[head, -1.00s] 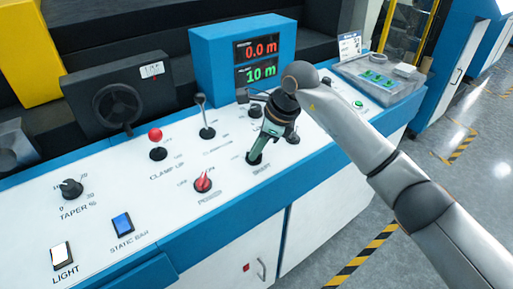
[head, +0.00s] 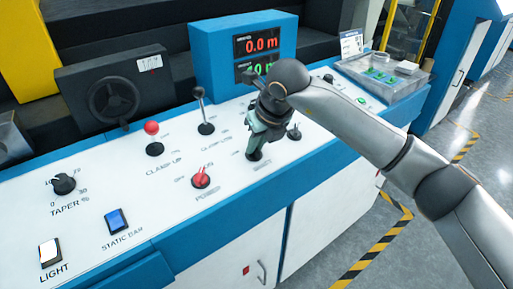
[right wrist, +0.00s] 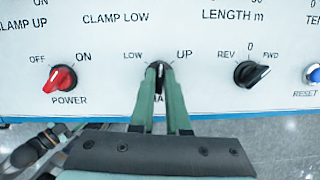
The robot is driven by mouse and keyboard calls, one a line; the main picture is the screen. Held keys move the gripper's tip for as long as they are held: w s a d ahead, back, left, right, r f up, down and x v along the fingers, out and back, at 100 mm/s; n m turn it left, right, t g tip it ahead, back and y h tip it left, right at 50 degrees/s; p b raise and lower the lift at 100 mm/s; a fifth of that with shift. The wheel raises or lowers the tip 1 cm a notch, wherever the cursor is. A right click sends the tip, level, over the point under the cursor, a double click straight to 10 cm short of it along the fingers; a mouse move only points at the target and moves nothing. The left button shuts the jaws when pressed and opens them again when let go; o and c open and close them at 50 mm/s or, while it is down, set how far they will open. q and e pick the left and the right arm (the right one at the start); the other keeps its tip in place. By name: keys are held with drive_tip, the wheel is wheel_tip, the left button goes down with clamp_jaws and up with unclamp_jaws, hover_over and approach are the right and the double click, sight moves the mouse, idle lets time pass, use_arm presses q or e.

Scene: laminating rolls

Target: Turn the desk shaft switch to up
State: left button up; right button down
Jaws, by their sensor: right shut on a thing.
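The shaft switch (right wrist: 159,67) is a small black knob on the white desk panel, between the printed words LOW and UP in the right wrist view. My right gripper (right wrist: 160,76) has its two green fingers shut on this knob, one on each side. Its body hides most of the label below. The knob's pointer is largely covered, so its exact setting is hard to tell. In the head view my right gripper (head: 255,154) reaches down onto the panel, and the knob is mostly hidden. My left gripper is not in view.
The red power knob (right wrist: 60,79) is left of the switch, and the black REV/FWD knob (right wrist: 251,74) is right of it. Levers (head: 205,112) and a red-balled lever (head: 153,140) stand behind and to the left. A clear tray (head: 385,75) sits at the far right.

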drive_tip(key=m, duration=0.1)
drive_tip(key=m+b, duration=0.1)
drive_tip(key=m, duration=0.1)
drive_tip(key=shift+f+h, duration=0.2)
drive_tip(key=shift+h, duration=0.1)
drive_tip(key=m+h+b, duration=0.1)
drive_tip(key=m+b, duration=0.1)
drive_tip(key=m, duration=0.1)
drive_tip(key=shift+a, duration=0.1)
drive_tip(key=shift+r+m+t+b, duration=0.1)
drive_tip(key=shift+m+t+b, duration=0.2)
drive_tip(key=shift+m, duration=0.5)
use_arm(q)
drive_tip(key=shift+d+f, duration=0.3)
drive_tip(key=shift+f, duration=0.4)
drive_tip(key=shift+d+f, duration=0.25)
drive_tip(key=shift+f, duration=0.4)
use_arm(e)
drive_tip(key=shift+m, duration=0.3)
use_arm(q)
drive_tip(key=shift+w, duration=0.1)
use_arm(e)
drive_tip(key=c, duration=0.9)
unclamp_jaws()
